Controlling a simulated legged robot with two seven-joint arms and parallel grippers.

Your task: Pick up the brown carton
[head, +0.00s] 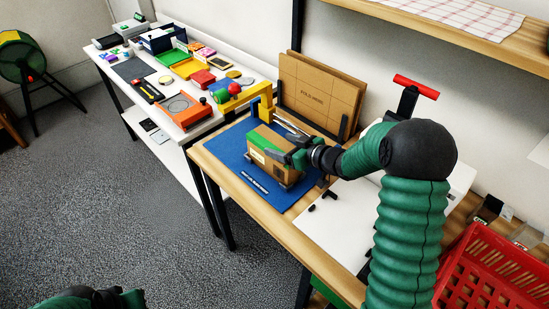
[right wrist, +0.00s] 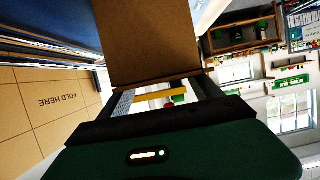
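The brown carton (head: 262,160) has a green strip on top and a pale label on its side. It is over the blue mat (head: 229,163); I cannot tell whether its base touches the mat. My right gripper (head: 283,157) is at its upper right part. In the right wrist view the carton (right wrist: 152,45) fills the upper middle, its edge across the two fingers of the right gripper (right wrist: 165,85). The fingers stand about a carton's width apart and appear closed on it; their tips are hidden. Green and black parts of my left arm show at the lower left; its gripper is out of view.
A yellow arm-like fixture (head: 262,101) stands just behind the carton. Flat cardboard (head: 312,92) leans at the back, reading "FOLD HERE". A red basket (head: 490,275) is at the right. A white table (head: 165,85) with trays and tools stands left. A wooden shelf (head: 470,35) hangs above.

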